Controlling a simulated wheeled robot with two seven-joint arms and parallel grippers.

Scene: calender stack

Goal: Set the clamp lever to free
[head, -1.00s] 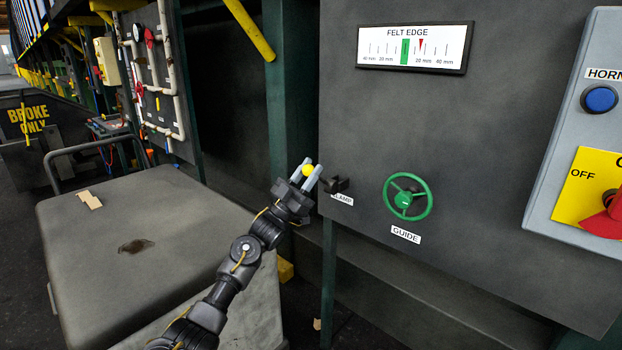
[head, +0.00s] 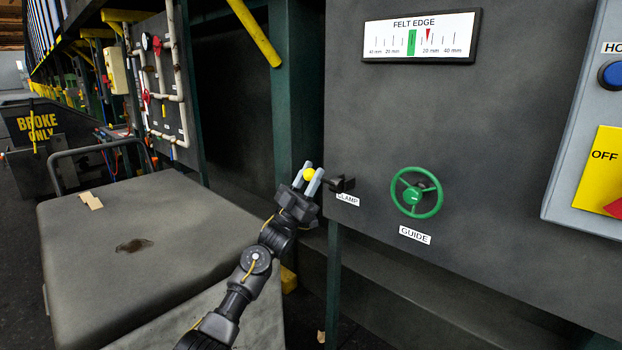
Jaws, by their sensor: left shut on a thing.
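The clamp lever shows as a yellow ball knob (head: 309,174) on a short black pivot (head: 342,184) at the left edge of the dark panel, by the label CLAMP (head: 348,200). My left gripper (head: 308,176) comes up from below with its two grey fingers on either side of the yellow knob, shut on it. The lever's arm between knob and pivot is mostly hidden by the fingers. I cannot read a free or locked mark. My right gripper is not in view.
A green GUIDE handwheel (head: 416,192) sits right of the clamp. Above it is the FELT EDGE gauge (head: 421,36), its red pointer right of the green band. A grey control box (head: 584,120) stands at the right. A grey cart top (head: 190,225) lies at lower left.

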